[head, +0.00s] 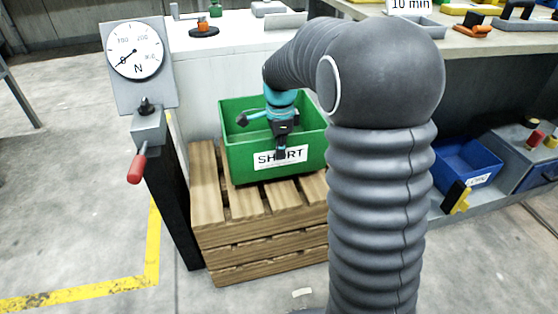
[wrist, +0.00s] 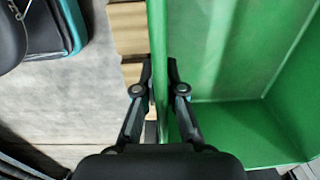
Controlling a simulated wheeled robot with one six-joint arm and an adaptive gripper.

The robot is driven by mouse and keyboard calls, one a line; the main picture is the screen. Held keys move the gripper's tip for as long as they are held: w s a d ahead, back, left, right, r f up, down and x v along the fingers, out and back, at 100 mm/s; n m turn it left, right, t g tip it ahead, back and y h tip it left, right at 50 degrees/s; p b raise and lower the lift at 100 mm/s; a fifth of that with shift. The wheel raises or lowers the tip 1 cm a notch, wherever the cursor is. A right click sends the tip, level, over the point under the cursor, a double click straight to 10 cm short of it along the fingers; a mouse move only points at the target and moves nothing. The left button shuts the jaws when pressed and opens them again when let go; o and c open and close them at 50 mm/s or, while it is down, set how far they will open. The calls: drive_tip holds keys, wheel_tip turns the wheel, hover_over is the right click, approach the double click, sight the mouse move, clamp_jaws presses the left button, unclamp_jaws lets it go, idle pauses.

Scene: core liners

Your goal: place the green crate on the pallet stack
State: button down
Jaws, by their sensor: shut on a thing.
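The green crate (head: 236,157) has a white label reading "SHORT" on its front wall. In the head view it is upright over the top of the wooden pallet stack (head: 207,190), and its base appears to rest on the slats. My gripper (head: 281,150) reaches down over the crate's front wall. In the wrist view my gripper (wrist: 160,95) has one finger on each side of the crate's wall (wrist: 159,40) and is shut on it. The crate's inside (wrist: 225,60) looks empty where it shows. My arm hides the crate's right side and part of the stack.
A force gauge (head: 135,55) on a dark post with a red-handled lever (head: 138,167) stands left of the stack. A white bench (head: 190,75) is behind it. A blue bin (head: 466,163) sits on a low shelf at right. Yellow-marked floor at front left is clear.

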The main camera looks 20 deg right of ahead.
drive_tip(key=shift+f, duration=1.95)
drive_tip(key=c, duration=1.3)
unclamp_jaws()
drive_tip(key=shift+f+b, duration=0.1)
drive_tip(key=shift+b, duration=0.2)
